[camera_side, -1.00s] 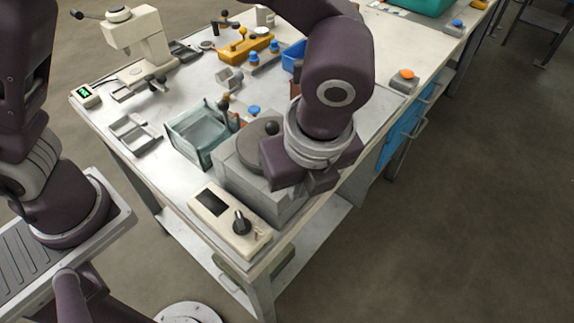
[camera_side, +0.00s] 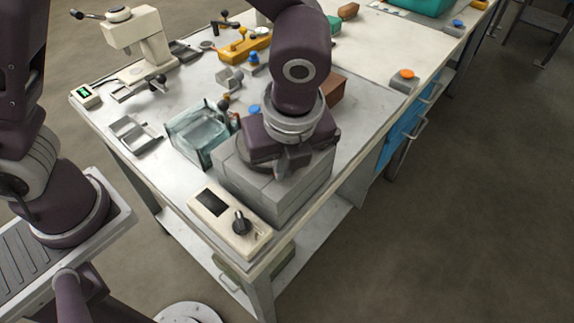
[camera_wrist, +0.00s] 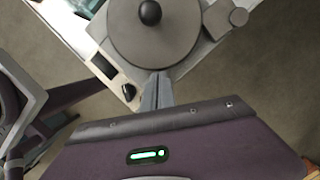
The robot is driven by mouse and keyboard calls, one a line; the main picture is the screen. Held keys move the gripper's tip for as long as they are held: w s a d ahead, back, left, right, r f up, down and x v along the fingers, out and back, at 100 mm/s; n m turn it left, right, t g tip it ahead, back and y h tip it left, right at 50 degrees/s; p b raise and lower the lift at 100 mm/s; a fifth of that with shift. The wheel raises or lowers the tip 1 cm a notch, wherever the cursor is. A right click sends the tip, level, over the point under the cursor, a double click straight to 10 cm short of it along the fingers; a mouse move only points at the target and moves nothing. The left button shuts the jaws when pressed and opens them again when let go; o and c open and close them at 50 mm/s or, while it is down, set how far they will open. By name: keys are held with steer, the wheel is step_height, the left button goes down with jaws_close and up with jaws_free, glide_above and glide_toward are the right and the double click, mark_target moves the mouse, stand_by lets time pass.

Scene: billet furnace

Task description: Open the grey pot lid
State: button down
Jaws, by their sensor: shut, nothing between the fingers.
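The grey pot is a blocky grey body (camera_side: 282,200) at the near corner of the bench, with a round grey lid (camera_side: 243,163) on top. My gripper hides most of the lid in the side view. In the wrist view the round lid (camera_wrist: 175,48) lies flat with a black ball knob (camera_wrist: 150,13) at its centre. My gripper (camera_wrist: 157,78) is shut and empty, its fingertips near the lid's rim, away from the knob. In the side view my gripper (camera_side: 283,170) hangs over the pot; whether it touches the pot I cannot tell.
A cream control box (camera_side: 225,218) with a black dial stands in front of the pot. A glass tank (camera_side: 195,135) stands to its left. A brown block (camera_side: 333,88) lies behind my gripper. The bench at the back right is mostly bare around an orange button (camera_side: 406,75).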

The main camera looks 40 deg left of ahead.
steer(key=w+a+m, duration=0.1)
steer(key=a+m, duration=0.1)
steer(key=w+a+m, duration=0.1)
steer(key=a+m, duration=0.1)
steer(key=a, duration=0.1)
steer(key=a+m+t+h, duration=0.1)
steer(key=a+m, duration=0.1)
steer(key=a, duration=0.1)
steer(key=shift+w+m, duration=0.3)
steer(key=shift+w, duration=0.1)
steer(key=w+a+m, duration=0.1)
steer(key=w+a, duration=0.1)
steer(key=w+a+m+h, duration=0.1)
steer(key=w+a+m, duration=0.1)
steer(key=w, duration=0.1)
steer(key=shift+w+a, duration=0.1)
steer(key=shift+w, duration=0.1)
steer(key=shift+w+a, duration=0.2)
steer(key=shift+w, duration=0.35)
steer(key=shift+w+a, duration=0.2)
steer(key=shift+w, duration=0.35)
